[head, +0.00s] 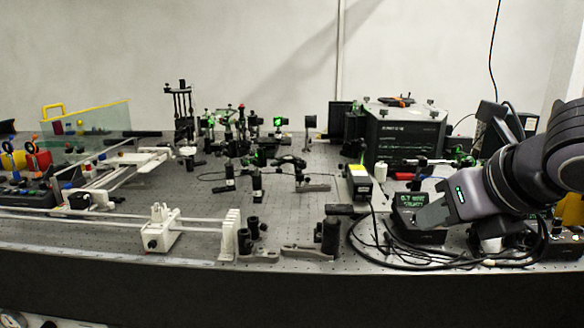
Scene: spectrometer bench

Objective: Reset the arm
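My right arm, dark grey with a small green light, reaches in from the right edge. Its gripper (434,212) points left and down over the front right of the bench (190,255). It is close in the picture to a small black box with a green display (408,201); I cannot tell whether they touch. The fingers are seen from the side, so their opening is unclear, and nothing held shows clearly. My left arm and gripper are not in view.
Black cables (375,242) loop below the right gripper. A large black instrument box (404,139) stands behind it. Small optics mounts crowd the middle. A white rail assembly (160,232) lies front left, near a clear panel (95,131). Some perforated bench top is bare at centre.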

